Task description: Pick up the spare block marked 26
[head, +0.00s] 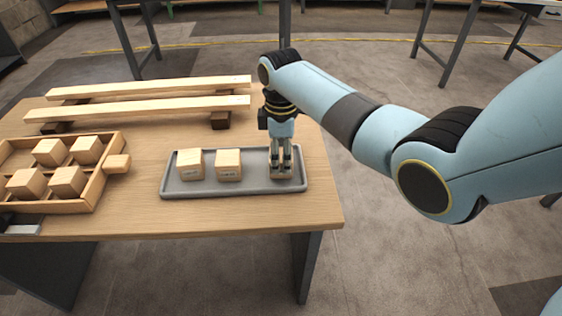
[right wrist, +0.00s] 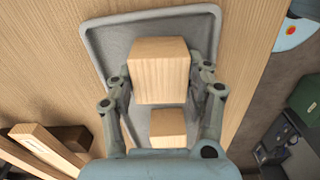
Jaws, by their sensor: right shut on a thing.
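My right gripper (head: 281,160) points straight down over the right end of a grey tray (head: 247,188). It is shut on a light wooden block (head: 281,175), at tray level; I cannot tell if it is lifted. In the right wrist view this block (right wrist: 160,72) is between the two fingers. Two more wooden blocks stand in the tray to the left, one in the middle (head: 228,164) and one at the left (head: 190,164). Their front labels are too small to read, and no number shows on the held block. My left gripper is not in view.
A wooden crate (head: 110,178) with several blocks stands at the left of the table. Two long pale planks (head: 140,107) lie on dark supports at the back. Other tables stand behind.

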